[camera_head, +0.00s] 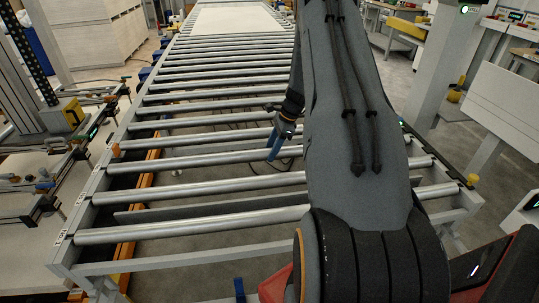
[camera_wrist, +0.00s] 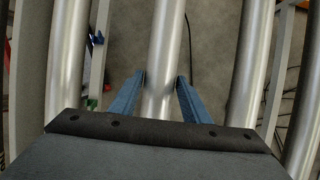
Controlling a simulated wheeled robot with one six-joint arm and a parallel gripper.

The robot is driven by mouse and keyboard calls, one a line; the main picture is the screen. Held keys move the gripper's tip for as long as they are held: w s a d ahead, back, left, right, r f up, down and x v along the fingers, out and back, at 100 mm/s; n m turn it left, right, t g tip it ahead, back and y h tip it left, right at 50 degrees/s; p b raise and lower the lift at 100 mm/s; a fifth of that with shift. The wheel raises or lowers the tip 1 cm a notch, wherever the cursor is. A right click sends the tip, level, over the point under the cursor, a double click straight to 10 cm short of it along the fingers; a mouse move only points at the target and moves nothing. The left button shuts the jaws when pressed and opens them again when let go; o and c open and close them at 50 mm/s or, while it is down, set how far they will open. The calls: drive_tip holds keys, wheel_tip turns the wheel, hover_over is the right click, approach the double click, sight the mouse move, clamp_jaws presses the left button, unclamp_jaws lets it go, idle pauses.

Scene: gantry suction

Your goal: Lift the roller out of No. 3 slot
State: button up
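A long silver roller (camera_wrist: 161,60) runs up the middle of the wrist view. My gripper (camera_wrist: 161,80) has its two blue fingers on either side of this roller, with the tips right at its edges. I cannot tell whether they press on it. In the head view my gripper (camera_head: 271,152) points down at the third roller from the front (camera_head: 200,161). That roller lies across the frame, apparently level with the others. Its right part is hidden behind my arm.
Neighbouring rollers lie close on both sides in the wrist view, at left (camera_wrist: 66,60) and right (camera_wrist: 249,70). A dark bar (camera_head: 160,213) lies between the two front rollers. A white board (camera_head: 237,19) rests at the far end. A pillar (camera_head: 436,70) stands at right.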

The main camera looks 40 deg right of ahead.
clamp_jaws()
drive_tip(key=shift+r, duration=0.1)
drive_tip(key=shift+w, duration=0.1)
